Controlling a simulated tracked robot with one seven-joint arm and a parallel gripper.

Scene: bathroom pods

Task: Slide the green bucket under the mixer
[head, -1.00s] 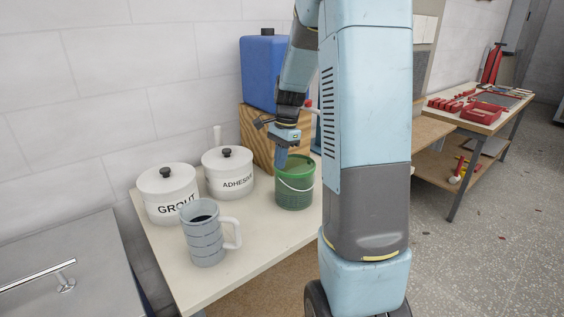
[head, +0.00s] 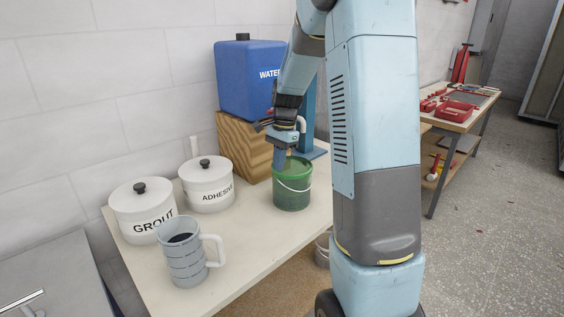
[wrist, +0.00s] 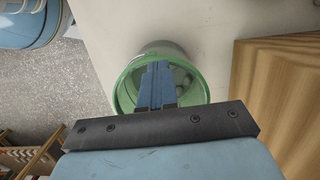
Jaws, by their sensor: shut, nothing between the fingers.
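The green bucket (head: 292,188) stands upright on the pale worktable, its thin wire handle hanging across the front. In the wrist view the closed blue fingers (wrist: 157,85) lie over the opening and seem to reach inside the green rim (wrist: 122,98); contact with the wall cannot be told. A blue upright stand with a flat base (head: 318,152), likely the mixer, is just behind and right of the bucket. My arm hides much of it.
A blue water container (head: 247,85) sits on a wooden block (head: 240,150) behind the bucket. Adhesive (head: 207,188) and grout (head: 142,212) pots and a grey mug (head: 184,262) stand to the left. The table (head: 245,238) is clear between mug and bucket.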

